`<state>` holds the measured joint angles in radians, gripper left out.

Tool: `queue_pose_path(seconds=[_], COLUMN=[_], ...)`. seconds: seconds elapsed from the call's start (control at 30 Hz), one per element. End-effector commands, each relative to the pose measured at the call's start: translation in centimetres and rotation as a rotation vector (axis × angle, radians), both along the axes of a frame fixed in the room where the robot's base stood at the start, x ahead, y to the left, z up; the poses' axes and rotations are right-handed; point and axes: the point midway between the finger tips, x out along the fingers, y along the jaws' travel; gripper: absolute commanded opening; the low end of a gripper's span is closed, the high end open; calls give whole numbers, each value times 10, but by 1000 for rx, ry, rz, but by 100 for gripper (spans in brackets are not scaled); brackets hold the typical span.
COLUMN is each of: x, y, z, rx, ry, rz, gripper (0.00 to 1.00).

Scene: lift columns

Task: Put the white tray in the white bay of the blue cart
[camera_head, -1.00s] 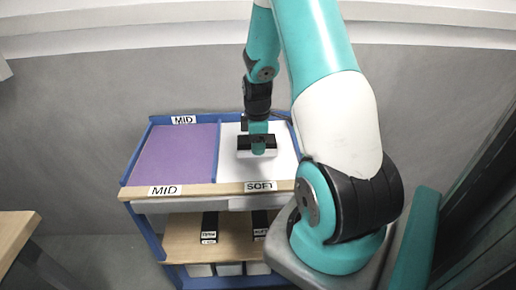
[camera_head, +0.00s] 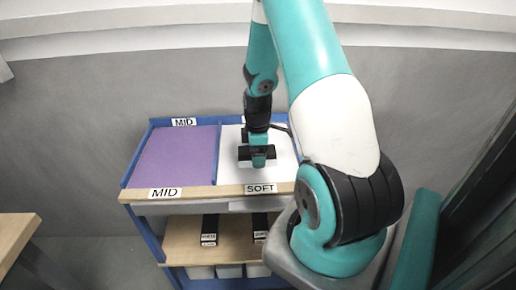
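The blue cart (camera_head: 150,235) stands in front of me. Its top has a purple bay at left and a white bay (camera_head: 286,172) at right, with a blue divider between them. My gripper (camera_head: 258,162) points down over the white bay, near its middle left. A small pale edge of what looks like the white tray (camera_head: 245,165) shows just under the dark gripper parts. It blends with the white bay floor, and I cannot tell whether it touches the floor. My gripper hides most of it, and the finger opening is not clear.
A wooden front rail (camera_head: 215,191) carries a MID label and a SOFT label (camera_head: 261,188). The purple bay (camera_head: 178,156) is empty. A lower shelf (camera_head: 185,235) holds dark labelled items. A wooden table edge (camera_head: 15,235) is at far left.

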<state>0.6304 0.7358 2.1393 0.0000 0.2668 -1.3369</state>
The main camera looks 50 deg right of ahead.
Motion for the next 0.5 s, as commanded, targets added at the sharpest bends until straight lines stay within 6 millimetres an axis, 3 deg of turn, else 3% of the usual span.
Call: queue_pose_path(seconds=[0.17, 0.5], x=[1, 1], y=[-1, -1], z=[18, 92], rx=[-3, -4], ry=[-4, -5], rz=[0, 0], gripper=[87, 87])
